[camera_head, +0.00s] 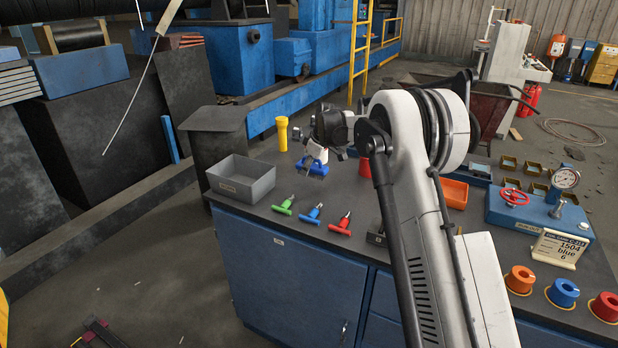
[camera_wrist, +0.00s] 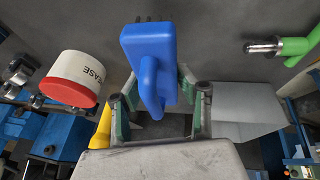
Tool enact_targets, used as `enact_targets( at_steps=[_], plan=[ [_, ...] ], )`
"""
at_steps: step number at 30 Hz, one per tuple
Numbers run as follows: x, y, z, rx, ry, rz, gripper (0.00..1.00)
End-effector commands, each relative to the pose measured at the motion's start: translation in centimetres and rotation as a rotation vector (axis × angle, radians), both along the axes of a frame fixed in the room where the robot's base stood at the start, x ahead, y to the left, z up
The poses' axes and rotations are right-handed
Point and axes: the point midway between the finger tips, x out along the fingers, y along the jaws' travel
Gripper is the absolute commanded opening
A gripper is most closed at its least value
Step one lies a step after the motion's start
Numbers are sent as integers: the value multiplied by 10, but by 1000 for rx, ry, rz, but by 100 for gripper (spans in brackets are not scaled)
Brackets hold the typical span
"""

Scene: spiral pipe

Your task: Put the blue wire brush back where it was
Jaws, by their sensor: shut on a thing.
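The blue wire brush (camera_head: 313,167) is in my gripper (camera_head: 316,155) over the back left part of the dark workbench top (camera_head: 290,188). In the wrist view the brush (camera_wrist: 148,50) is a blue block with a raised grip, and dark bristle tips show at its far edge. My gripper's green-padded fingers (camera_wrist: 158,104) are shut on the grip from both sides. I cannot tell whether the bristles touch the bench.
A yellow flashlight (camera_head: 282,133) stands behind the brush, a grey bin (camera_head: 240,180) left. Green (camera_head: 283,206), blue (camera_head: 313,214) and red (camera_head: 341,225) T-handle tools lie in front. A red-and-white grease can (camera_wrist: 78,80) is close by. Bare bench lies between.

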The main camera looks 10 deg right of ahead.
Motion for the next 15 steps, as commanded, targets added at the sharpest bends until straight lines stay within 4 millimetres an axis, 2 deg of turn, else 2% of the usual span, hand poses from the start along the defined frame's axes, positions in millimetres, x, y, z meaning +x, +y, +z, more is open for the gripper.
enact_targets(
  at_steps=[5,11,15],
  plan=[
    [0,-1,-11,0,0,1,12],
    [0,-1,-38,0,0,0,12],
    [0,-1,-41,0,0,0,12]
  ],
)
